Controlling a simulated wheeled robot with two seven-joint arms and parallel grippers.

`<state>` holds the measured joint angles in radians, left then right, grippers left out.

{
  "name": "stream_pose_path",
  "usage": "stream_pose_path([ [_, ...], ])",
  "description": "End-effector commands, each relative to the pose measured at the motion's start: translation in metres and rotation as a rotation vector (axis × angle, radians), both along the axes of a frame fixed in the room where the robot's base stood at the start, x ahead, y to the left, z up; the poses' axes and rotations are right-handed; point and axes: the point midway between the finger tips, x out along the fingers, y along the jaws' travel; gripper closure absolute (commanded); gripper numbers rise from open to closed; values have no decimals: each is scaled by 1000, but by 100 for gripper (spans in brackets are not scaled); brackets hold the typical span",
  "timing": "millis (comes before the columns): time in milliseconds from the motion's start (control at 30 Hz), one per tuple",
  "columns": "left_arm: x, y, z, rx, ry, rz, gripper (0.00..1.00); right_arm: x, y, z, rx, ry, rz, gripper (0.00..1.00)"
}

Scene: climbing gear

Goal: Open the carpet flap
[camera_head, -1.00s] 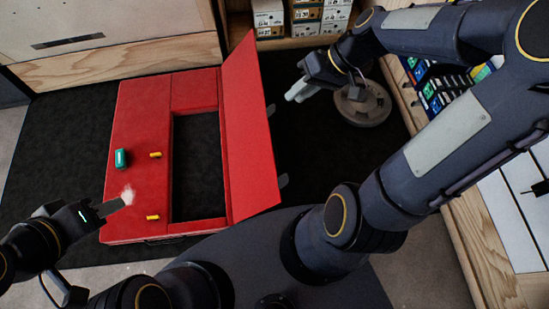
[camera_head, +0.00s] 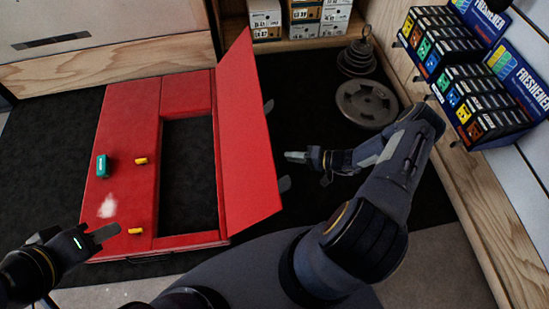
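A red pad (camera_head: 125,150) lies on the dark floor mat, with a rectangular dark opening (camera_head: 188,175) in it. Its red flap (camera_head: 247,135) stands raised along the right side of the opening, leaning outward to the right. Grey tabs show at its right edge. My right gripper (camera_head: 296,157) is just right of the flap, pointing left toward it; I see no clear contact. My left gripper (camera_head: 106,233) is over the pad's lower left corner. Neither holds anything visible, and their finger gaps cannot be made out.
A teal block (camera_head: 102,166), a white chalk patch (camera_head: 107,206) and two yellow pieces (camera_head: 141,161) are on the pad. Grey weight plates (camera_head: 366,104) lie at the upper right. Shoe boxes (camera_head: 302,16) and freshener displays (camera_head: 478,85) border the area.

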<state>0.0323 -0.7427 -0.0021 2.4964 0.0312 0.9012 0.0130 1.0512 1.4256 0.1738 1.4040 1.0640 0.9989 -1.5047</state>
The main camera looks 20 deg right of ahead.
Motion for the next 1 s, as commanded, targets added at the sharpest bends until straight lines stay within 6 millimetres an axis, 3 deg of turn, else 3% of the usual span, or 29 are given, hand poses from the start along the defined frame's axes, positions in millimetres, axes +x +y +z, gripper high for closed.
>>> stream_pose_path([
  [400, 0, 0, -10, 0, 0, 0, 64, 36, 48, -16, 1, 0, 6, 81],
  [800, 0, 0, -11, 0, 0, 0, 64, 43, 55, -17, 0, 0, 4, 81],
  [967, 0, 0, -11, 0, 0, 0, 64, 42, 55, -17, 0, 1, 5, 100],
  [1000, 0, 0, -11, 0, 0, 0, 64, 42, 55, -17, 0, 1, 5, 100],
])
